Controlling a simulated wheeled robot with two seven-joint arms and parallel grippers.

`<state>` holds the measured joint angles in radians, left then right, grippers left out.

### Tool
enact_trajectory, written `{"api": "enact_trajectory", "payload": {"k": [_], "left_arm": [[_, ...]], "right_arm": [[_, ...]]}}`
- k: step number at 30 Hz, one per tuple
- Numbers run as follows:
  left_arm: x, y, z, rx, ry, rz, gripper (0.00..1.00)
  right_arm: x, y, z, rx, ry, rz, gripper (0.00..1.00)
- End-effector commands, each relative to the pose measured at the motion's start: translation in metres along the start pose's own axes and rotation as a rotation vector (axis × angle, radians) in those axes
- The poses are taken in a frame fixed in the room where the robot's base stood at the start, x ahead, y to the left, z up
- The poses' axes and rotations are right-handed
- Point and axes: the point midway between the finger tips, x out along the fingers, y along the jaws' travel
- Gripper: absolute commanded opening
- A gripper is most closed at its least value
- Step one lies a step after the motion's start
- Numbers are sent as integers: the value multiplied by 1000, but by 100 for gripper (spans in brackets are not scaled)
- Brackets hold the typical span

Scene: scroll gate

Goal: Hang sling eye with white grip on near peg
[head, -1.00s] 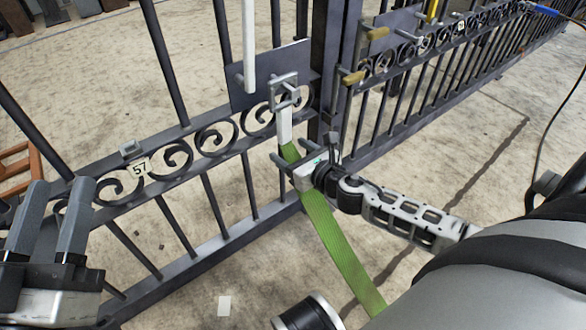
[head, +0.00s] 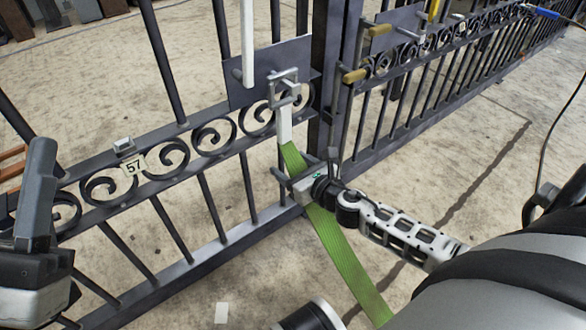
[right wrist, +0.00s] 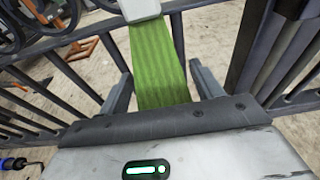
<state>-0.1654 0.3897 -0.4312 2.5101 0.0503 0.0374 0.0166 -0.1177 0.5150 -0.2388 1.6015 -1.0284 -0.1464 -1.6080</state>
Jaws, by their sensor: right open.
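The sling is a green strap (head: 345,262) with a white grip (head: 285,126) and a grey metal eye (head: 274,92) at its top. The eye is at the dark plate (head: 250,72) on the gate and appears to hang on the peg at that plate's right side. The strap runs down from it. My right gripper (head: 294,168) is open below the grip, with its fingers apart on either side of the strap. The right wrist view shows the strap between the spread fingers and the grip (right wrist: 140,8) beyond. My left gripper (head: 22,200) is partly cut off at the left edge.
Another peg (head: 238,75) sticks out at the plate's left side, beside a white upright bar (head: 248,40). The scrolled gate carries a 57 tag (head: 133,165). Yellow-handled parts (head: 354,76) sit on the right gate section. The floor in front is mostly clear.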

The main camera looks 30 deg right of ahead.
Motion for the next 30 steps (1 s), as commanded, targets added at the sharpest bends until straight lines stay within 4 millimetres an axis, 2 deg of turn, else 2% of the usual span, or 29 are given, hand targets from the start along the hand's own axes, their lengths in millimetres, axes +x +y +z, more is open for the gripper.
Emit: {"api": "enact_trajectory", "payload": {"k": [14,30], "left_arm": [[3,0,-6,28,34,9,44],[1,0,-5,24,26,7,44]], "right_arm": [[-2,0,-5,0,2,-1,65],[-53,0,-17,3,3,-1,65]]}}
